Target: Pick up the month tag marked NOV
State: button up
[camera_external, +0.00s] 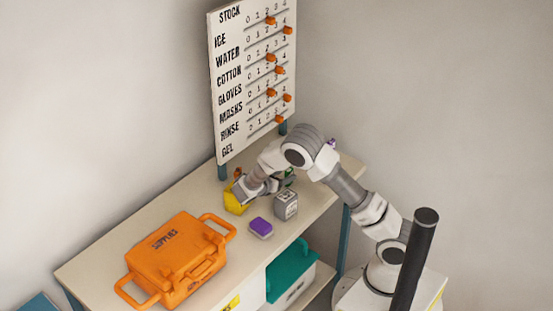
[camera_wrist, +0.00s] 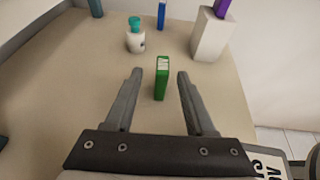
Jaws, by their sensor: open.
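I cannot read NOV on anything in either view, so I cannot tell which thing is the month tag. My gripper (camera_wrist: 160,73) is open, with its two fingers apart. A small upright green block (camera_wrist: 161,80) with a pale top shows between the fingertips in the wrist view, standing on the table; no finger visibly touches it. In the external view my gripper (camera_external: 262,187) is low over the table, partly hidden by my arm. A pale lettered surface (camera_wrist: 272,166) shows at the lower right of the wrist view, cut off by the edge.
Beyond the green block stand a white bottle with a teal cap (camera_wrist: 135,40) and a white block (camera_wrist: 212,35). A grey lettered box (camera_external: 286,205), a purple item (camera_external: 261,228), a yellow item (camera_external: 236,198) and an orange case (camera_external: 175,258) stand on the table (camera_external: 110,258). A stock board (camera_external: 226,125) rises behind.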

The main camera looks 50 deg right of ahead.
jog(key=shift+r+b+x, duration=0.15)
jog(key=shift+b+x, duration=0.2)
jog(key=shift+x, duration=1.15)
jog(key=shift+r+b+x, duration=0.15)
jog(key=shift+b+x, duration=0.2)
jog(key=shift+x, duration=1.2)
jog(key=shift+s+d+r, duration=0.1)
jog(key=shift+s, duration=0.05)
grip_shut()
